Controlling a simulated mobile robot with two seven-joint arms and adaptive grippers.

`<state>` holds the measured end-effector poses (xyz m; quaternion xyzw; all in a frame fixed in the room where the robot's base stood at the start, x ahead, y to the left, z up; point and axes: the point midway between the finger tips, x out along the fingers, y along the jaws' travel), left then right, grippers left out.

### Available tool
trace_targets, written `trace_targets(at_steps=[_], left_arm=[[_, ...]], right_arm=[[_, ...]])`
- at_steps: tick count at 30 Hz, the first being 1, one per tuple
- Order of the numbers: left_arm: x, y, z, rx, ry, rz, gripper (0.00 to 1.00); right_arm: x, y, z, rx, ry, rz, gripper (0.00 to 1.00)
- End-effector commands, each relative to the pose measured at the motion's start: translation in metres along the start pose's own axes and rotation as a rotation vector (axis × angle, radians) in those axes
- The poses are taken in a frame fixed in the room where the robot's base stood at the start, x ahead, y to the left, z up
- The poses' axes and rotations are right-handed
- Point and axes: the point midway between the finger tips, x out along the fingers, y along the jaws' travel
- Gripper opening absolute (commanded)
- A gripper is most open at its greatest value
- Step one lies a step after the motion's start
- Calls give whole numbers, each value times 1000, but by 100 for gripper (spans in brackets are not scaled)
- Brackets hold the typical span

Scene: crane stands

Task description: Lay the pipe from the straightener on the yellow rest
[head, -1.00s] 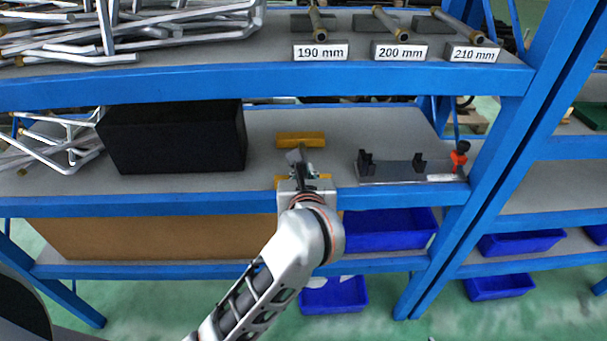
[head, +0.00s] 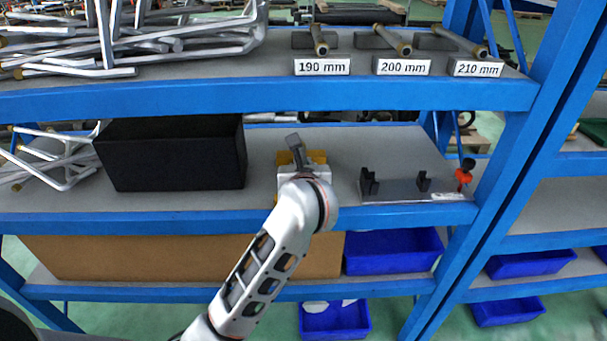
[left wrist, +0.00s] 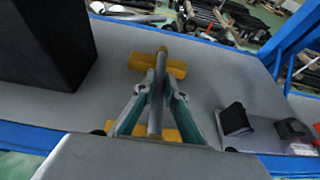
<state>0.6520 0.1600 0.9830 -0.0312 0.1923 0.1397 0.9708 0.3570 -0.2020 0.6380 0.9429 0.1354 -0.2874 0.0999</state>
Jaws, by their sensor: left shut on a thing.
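The grey pipe (left wrist: 157,95) is held lengthwise in my left gripper (left wrist: 160,92), whose green-sided fingers are shut on it. In the left wrist view the pipe lies across the line of the yellow rest, over its far block (left wrist: 141,62) and towards its near block (left wrist: 171,136). I cannot tell whether the pipe touches the blocks. In the head view the wrist and gripper (head: 298,150) hide most of the yellow rest (head: 318,157). A grey fixture with black uprights, seemingly the straightener (head: 403,189), stands empty to the right. My right gripper is not in view.
A black box (head: 172,155) stands left of the rest, with bent pipes (head: 60,165) beyond it. The upper shelf's blue edge (head: 250,100) runs above my gripper. A red-orange clamp (head: 464,178) sits at the fixture's right end. Bare shelf lies between box and rest.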

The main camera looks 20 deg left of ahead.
Motion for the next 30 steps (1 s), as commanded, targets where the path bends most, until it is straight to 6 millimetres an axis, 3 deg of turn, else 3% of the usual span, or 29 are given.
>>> trace_targets(at_steps=[7,9,18,30], left_arm=[[22,0,8,1,-2,0,0],[25,0,1,1,1,-1,0],[31,0,-15,0,0,0,0],[31,0,-15,0,-2,0,0]], right_arm=[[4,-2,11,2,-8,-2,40],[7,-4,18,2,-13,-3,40],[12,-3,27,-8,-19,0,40],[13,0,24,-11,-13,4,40]])
